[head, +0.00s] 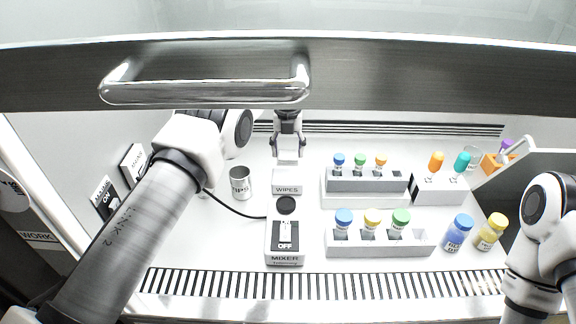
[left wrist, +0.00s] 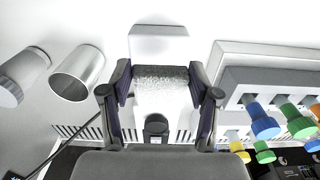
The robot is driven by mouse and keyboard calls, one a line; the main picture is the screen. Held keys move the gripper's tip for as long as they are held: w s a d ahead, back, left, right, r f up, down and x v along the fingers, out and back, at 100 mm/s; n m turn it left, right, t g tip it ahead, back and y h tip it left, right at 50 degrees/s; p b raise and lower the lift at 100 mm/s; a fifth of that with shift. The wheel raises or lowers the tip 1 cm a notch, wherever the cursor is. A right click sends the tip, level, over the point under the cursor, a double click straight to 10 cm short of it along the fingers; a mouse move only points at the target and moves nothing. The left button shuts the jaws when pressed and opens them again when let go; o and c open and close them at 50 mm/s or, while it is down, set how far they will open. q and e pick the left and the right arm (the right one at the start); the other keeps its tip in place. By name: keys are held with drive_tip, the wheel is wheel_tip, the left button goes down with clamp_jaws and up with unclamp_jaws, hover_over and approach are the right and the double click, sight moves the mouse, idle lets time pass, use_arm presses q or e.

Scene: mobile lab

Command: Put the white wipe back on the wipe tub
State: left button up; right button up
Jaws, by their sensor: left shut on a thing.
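The white wipe tub (head: 287,187), labelled WIPES, stands behind the mixer, near the middle of the bench. My left gripper (head: 288,156) is above the tub in the head view, pointing down. In the left wrist view its two fingers (left wrist: 160,95) are shut on the white wipe (left wrist: 163,92), a speckled white piece with a grey upper band. The wipe hides part of what is beneath it, so I cannot tell whether it touches the tub. My right arm shows at the lower right of the head view; its gripper is out of view.
The mixer (head: 285,256) stands in front of the tub, its cable running left. A metal cup (head: 241,184) stands to the left. Tube racks (head: 380,246) with coloured caps are to the right. A large handle (head: 205,92) on the sash crosses the upper view.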

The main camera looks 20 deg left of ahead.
sight(287, 171)
use_arm(q)
wheel_tip(287, 171, down, 5)
drive_tip(key=shift+s+r+p, duration=0.15)
drive_tip(key=shift+p, duration=0.35)
drive_tip(key=shift+f, duration=0.2)
drive_tip(key=shift+f+b, duration=0.2)
drive_tip(key=shift+b, duration=0.15)
drive_tip(key=o, duration=1.3)
drive_tip(key=shift+o, duration=0.2)
